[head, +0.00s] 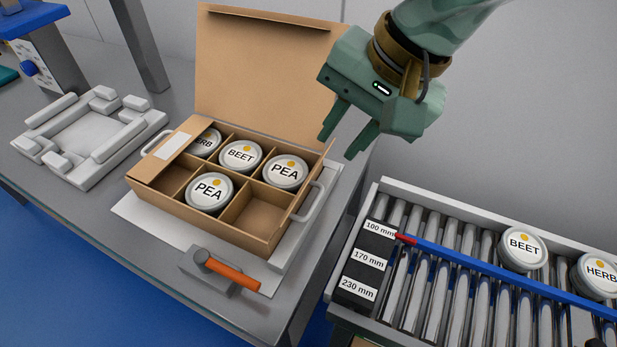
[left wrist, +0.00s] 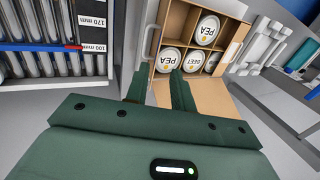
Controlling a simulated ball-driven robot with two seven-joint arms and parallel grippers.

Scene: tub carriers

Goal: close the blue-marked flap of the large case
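The large case (head: 218,225) is a brown cardboard box on the grey bench, with dividers and several lidded tubs inside. It also shows in the left wrist view (left wrist: 158,22). Its big back flap (head: 262,75) stands up, open. A left flap (head: 160,160) with a white label lies folded inward over part of the left compartments. No blue mark can be made out on any flap. My left gripper (head: 338,146) is open and empty, above and beyond the case's back right corner, beside the back flap's right edge; its fingers also show in the left wrist view (left wrist: 159,74).
Metal handles (head: 308,203) stick out at the case's sides. An orange-handled tool (head: 232,275) rests on a grey block in front. A grey fixture (head: 85,135) stands left. A roller conveyor (head: 430,290) with tubs and a blue bar is at right.

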